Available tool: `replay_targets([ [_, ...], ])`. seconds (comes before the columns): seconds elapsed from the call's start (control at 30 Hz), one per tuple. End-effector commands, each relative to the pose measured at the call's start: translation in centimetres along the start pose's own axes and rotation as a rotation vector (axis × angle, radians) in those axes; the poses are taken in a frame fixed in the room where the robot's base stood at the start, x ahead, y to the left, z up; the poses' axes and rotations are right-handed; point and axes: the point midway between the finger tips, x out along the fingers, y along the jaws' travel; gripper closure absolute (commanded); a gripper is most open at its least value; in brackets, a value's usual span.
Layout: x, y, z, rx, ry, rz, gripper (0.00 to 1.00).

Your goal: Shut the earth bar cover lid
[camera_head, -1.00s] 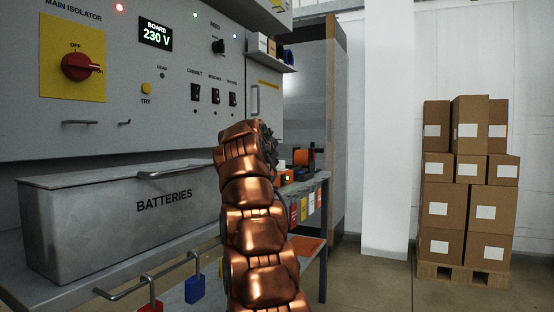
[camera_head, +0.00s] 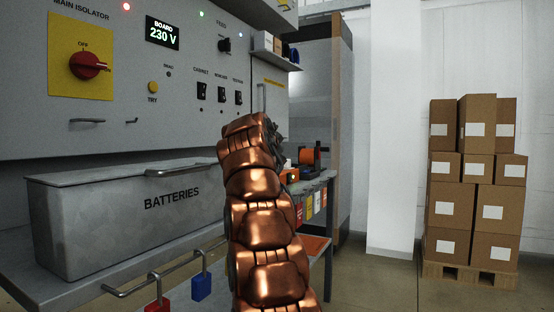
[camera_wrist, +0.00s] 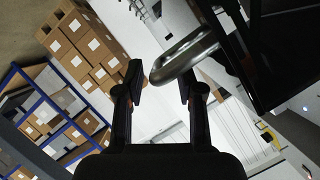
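In the wrist view my gripper (camera_wrist: 160,74) is open, with a black finger on each side. A rounded metal bar handle (camera_wrist: 186,54) reaches in from the right, and its bent end shows between the fingertips. The fingers are not closed on it. The handle joins a dark panel (camera_wrist: 285,55) at the upper right, which may be the earth bar cover lid. In the head view a pale handle (camera_head: 261,97) shows on the cabinet's right part by a yellow label (camera_head: 275,84) too small to read. My copper arm hides my gripper's fingers there.
The grey battery box (camera_head: 120,215) with a bar handle stands left of my arm. A rail with red and blue padlocks (camera_head: 201,286) runs below it. A small shelf (camera_head: 276,58) juts out above. Stacked cartons (camera_head: 452,205) stand on a pallet at the right. Floor before them is clear.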

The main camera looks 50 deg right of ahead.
Motion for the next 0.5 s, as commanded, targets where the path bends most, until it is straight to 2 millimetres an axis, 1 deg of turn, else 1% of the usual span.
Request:
replay_targets([
  [0.17, -1.4, 0.1, 0.2, -0.003, -0.002, 0.002, 0.63],
  [0.5, -5.4, 0.0, 0.0, -0.002, 0.000, 0.001, 0.63],
])
